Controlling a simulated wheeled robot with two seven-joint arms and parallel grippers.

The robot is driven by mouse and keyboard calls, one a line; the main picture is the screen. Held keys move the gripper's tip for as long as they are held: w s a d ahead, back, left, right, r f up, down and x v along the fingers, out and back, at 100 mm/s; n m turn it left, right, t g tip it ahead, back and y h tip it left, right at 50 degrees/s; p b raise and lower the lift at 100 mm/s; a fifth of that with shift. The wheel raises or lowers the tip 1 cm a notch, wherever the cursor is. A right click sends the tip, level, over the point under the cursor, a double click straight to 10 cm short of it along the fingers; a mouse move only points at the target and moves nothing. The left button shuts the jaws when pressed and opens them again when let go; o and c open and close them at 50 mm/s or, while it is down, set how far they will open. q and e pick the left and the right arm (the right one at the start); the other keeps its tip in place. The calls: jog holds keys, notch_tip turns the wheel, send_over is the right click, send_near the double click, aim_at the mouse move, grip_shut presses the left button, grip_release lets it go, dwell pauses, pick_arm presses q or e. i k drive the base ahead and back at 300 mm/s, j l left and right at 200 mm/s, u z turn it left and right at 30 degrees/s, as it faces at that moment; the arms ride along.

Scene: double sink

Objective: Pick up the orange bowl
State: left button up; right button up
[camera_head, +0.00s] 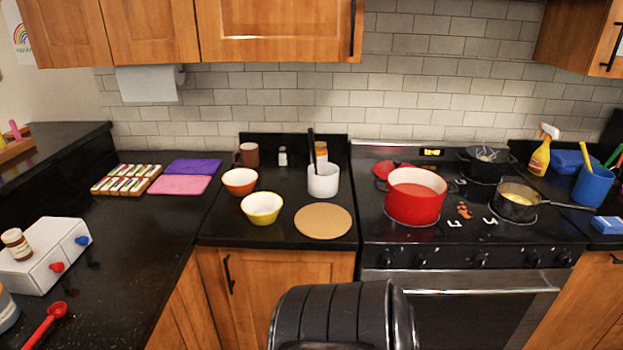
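The orange bowl (240,189) stands upright on the black counter, left of the stove and near the back. It is white inside and looks empty. A yellow bowl (262,217) stands just in front of it and to its right. Neither of my grippers shows in the head view, so their state and place cannot be seen.
A brown mug (249,155) stands behind the orange bowl. Pink (180,185) and purple mats lie to its left. A white utensil holder (323,181) and a round tan board (323,221) are to its right. A red pot (414,203) is on the stove.

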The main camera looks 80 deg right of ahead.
aim_at(241, 182)
jog(key=z, duration=1.9)
